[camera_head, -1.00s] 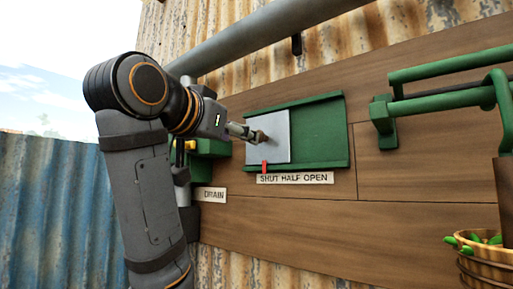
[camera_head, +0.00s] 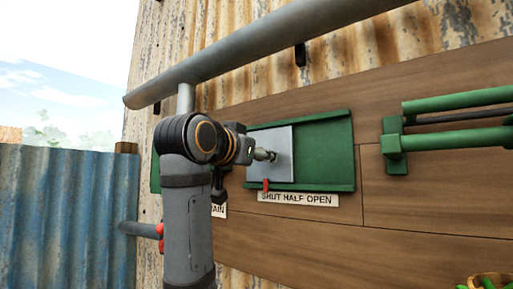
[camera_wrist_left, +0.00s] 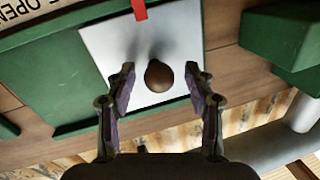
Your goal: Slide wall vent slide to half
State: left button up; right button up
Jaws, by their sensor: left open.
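The vent slide is a pale grey plate (camera_head: 285,145) at the left end of a green frame (camera_head: 325,150) on the wooden wall. A red pointer (camera_head: 265,184) below the plate stands over SHUT on the label (camera_head: 297,199). In the left wrist view, a round brown knob (camera_wrist_left: 158,76) sticks out of the plate (camera_wrist_left: 105,45). My left gripper (camera_head: 268,156) is at the plate from the left. It is open, with its fingers (camera_wrist_left: 160,88) on both sides of the knob and a visible gap to each. My right gripper is not in view.
Green rails on a bracket (camera_head: 393,145) stick out to the right. A grey pipe (camera_head: 230,60) runs above the frame. A DRAIN label (camera_head: 218,210) is partly behind my arm. A basket (camera_head: 492,281) shows at the bottom right. The wall below the frame is clear.

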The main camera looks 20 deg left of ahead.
pick_arm(q)
jog(key=shift+s, duration=0.1)
jog(key=shift+d, duration=0.1)
jog(key=shift+c, duration=1)
grip_shut()
